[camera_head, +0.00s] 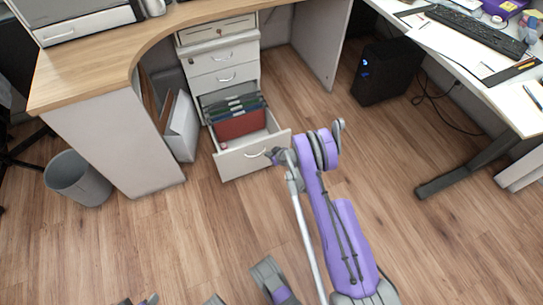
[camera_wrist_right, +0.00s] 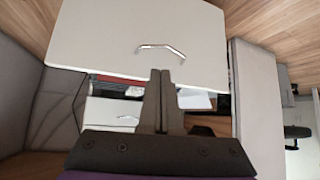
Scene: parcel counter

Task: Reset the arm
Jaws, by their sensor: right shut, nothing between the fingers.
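My right arm (camera_head: 343,235) reaches up from the bottom right in the head view. Its right gripper (camera_head: 273,156) is at the front of the open bottom drawer (camera_head: 230,163), near the drawer's handle. I cannot tell whether it touches the drawer. In the right wrist view the right gripper (camera_wrist_right: 161,92) has its two dark fingers together, with nothing between them. A white drawer front (camera_wrist_right: 95,40) with a metal handle (camera_wrist_right: 160,49) fills the area beyond the fingertips. My left gripper is not in view.
The open drawer holds a red folder (camera_head: 240,124) and hanging files. A white cabinet (camera_head: 222,55) stands under the curved wooden desk (camera_head: 110,55). A grey bin (camera_head: 78,180) is at left, a black computer (camera_head: 386,72) at right. The floor (camera_head: 400,150) between is clear.

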